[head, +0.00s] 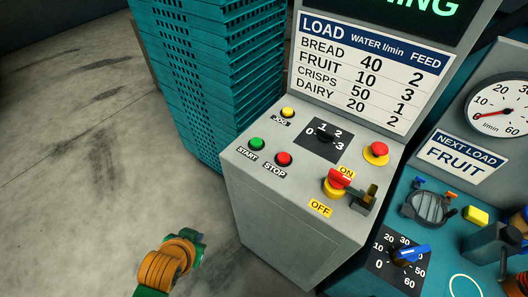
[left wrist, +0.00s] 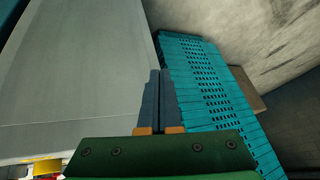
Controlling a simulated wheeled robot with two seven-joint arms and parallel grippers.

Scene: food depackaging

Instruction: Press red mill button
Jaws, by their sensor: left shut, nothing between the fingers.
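The grey control console (head: 290,215) shows a red STOP button (head: 284,159) beside a green START button (head: 257,144). A red mushroom button on a yellow base (head: 376,150) sits further right, and a red rotary switch (head: 340,178) lies between the ON and OFF labels. My left arm, orange and green, comes in at the lower left of the head view, apart from the console; its fingertips are not clear there. In the left wrist view my left gripper (left wrist: 160,75) has its dark fingers shut and empty, between the grey panel and the teal crates. My right gripper is not in view.
Teal stacked crates (head: 205,65) stand behind and left of the console. A yellow button (head: 288,112) and a black dial (head: 324,136) share the panel. A teal panel with a blue knob (head: 411,253) and gauge (head: 500,110) is on the right. The concrete floor at left is clear.

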